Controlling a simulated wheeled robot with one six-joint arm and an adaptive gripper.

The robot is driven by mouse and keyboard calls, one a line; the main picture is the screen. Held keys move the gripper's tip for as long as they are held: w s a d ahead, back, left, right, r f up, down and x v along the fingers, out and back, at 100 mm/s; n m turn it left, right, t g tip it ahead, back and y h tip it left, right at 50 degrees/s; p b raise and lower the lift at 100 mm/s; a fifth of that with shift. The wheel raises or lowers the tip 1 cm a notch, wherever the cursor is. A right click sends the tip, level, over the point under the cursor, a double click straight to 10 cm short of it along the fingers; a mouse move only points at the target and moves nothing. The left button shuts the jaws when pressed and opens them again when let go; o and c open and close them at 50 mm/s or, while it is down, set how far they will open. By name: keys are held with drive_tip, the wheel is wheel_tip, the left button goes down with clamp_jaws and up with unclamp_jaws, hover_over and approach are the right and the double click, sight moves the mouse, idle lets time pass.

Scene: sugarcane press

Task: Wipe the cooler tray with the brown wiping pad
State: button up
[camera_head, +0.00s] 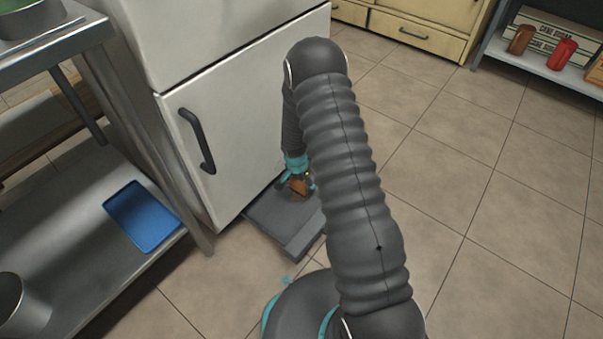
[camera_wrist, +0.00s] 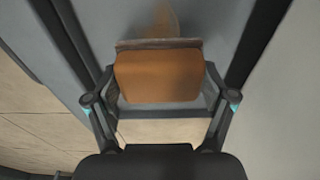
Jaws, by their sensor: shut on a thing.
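The brown wiping pad (camera_wrist: 158,75) is held between the two fingers of my gripper (camera_wrist: 160,105) in the wrist view. In the head view the pad (camera_head: 299,185) shows as a small brown patch at the end of my gripper (camera_head: 297,176), low in front of the white cooler (camera_head: 240,110). The grey cooler tray (camera_head: 272,217) sticks out at floor level under the cooler door. The pad is over the tray; I cannot tell for sure whether it touches it. A faint brownish patch (camera_wrist: 160,20) lies beyond the pad on the grey surface. My arm hides the tray's right part.
A metal shelf unit (camera_head: 75,240) stands at the left, with a blue tray (camera_head: 143,216) on its lower shelf. The cooler door has a dark handle (camera_head: 198,141). Cream drawers (camera_head: 415,35) and a shelf with jars (camera_head: 562,54) stand at the back. The tiled floor at right is clear.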

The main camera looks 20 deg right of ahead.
drive_tip(key=shift+r+p, duration=0.8)
drive_tip(key=shift+r, duration=1.55)
drive_tip(key=shift+f, duration=0.1)
